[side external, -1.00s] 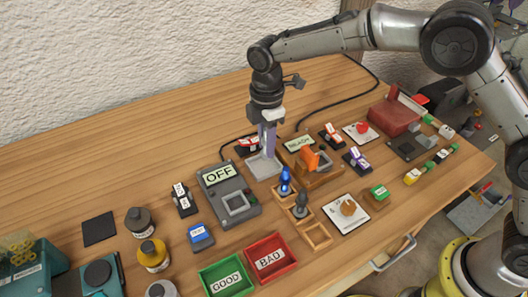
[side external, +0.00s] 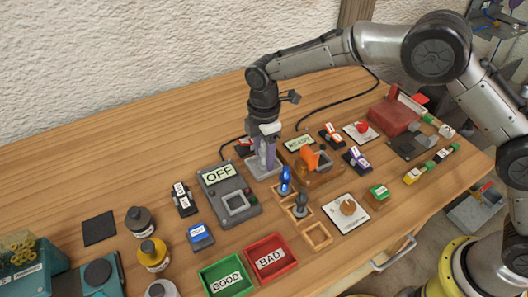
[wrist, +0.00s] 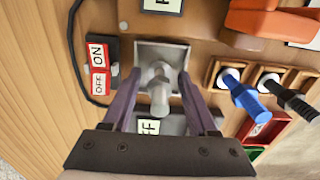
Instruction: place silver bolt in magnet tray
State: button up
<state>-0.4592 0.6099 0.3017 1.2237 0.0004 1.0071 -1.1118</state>
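The silver bolt (wrist: 159,88) is between my gripper's purple fingers in the wrist view, its shaft pointing towards the camera. A square grey metal tray (wrist: 181,50), likely the magnet tray, lies under and behind the bolt. My gripper (wrist: 159,73) is open, with a gap on each side of the bolt. In the side view my gripper (side external: 266,168) is low over the same grey tray (side external: 251,170), and its fingers hide most of the bolt. I cannot tell exactly how the bolt's far end rests in the tray.
An OFF device (side external: 229,195) stands to the left of the tray, with an ON/OFF switch (wrist: 97,68) beside the tray. An orange-handled fixture (side external: 309,160) and a rack with a blue peg (side external: 285,180) and a dark peg (side external: 301,204) stand close by. GOOD (side external: 227,277) and BAD (side external: 271,259) bins are in front.

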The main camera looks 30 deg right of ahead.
notch_tip(320, 180, up, 12)
jog(key=shift+r, duration=0.2)
dwell(0.6)
jog(key=s+d+r+m+t, duration=0.3)
jog(key=s+d+r+m, duration=0.7)
jog(key=s+d, duration=0.5)
jog(key=s+d+f+m+t, duration=0.1)
jog(key=s+d+m, duration=0.3)
jog(key=s, duration=0.4)
jog(key=s+d+f+m+t, duration=0.1)
jog(key=s+d+f+m, duration=0.2)
jog(key=s, duration=0.5)
jog(key=shift+d+f+m+t, duration=0.15)
jog(key=shift+d+m+t, duration=0.15)
jog(key=shift+d+m, duration=0.35)
jog(key=shift+d, duration=0.1)
